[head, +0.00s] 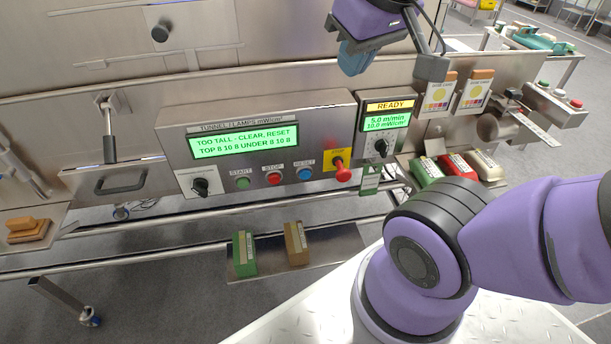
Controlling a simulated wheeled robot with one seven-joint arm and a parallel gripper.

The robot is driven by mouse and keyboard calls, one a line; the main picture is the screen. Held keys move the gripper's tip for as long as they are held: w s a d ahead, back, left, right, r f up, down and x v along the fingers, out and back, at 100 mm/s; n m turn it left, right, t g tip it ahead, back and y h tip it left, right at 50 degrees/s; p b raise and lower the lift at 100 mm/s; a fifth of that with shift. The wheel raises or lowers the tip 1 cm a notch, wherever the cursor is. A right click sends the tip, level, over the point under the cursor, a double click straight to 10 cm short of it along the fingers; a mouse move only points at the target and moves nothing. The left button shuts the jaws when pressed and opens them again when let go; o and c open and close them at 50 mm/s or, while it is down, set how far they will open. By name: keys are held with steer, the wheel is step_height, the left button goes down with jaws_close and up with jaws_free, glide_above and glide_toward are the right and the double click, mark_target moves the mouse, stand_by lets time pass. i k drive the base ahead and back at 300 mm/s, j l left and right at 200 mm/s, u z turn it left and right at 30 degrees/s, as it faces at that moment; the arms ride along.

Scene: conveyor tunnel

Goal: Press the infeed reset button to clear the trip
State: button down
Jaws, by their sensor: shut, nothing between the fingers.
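The control panel (237,118) has a green screen (243,140) reading "TOO TALL - CLEAR, RESET". Below it, a blue button (305,174) labelled RESET sits right of the red STOP button (273,178) and green START button (242,183). A separate box (556,103) at the far right has several buttons; I cannot read labels there, nor tell which control is the infeed reset. My gripper (354,62) is shut and empty at the top, above and right of the panel, apart from the buttons. Its fingertips are not clear.
A red mushroom knob (343,174) on a yellow plate is right of RESET. A second display (387,117) reads READY. Green (244,254) and brown (296,243) blocks lie on a low shelf. Red, green and cream blocks lie right. The space before the buttons is clear.

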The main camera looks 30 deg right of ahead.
mark_target(304, 174)
steer(key=i+j, duration=0.1)
steer(key=j, duration=0.25)
steer(key=i+j, duration=0.1)
steer(key=j, duration=0.3)
steer(key=i+j, duration=0.15)
steer(key=j, duration=0.2)
steer(key=i+j, duration=0.1)
steer(key=j, duration=0.25)
steer(key=i+j, duration=0.1)
steer(key=j, duration=0.3)
steer(key=i+j, duration=0.1)
steer(key=j, duration=0.25)
steer(key=j+z, duration=0.1)
steer(key=z, duration=2.9)
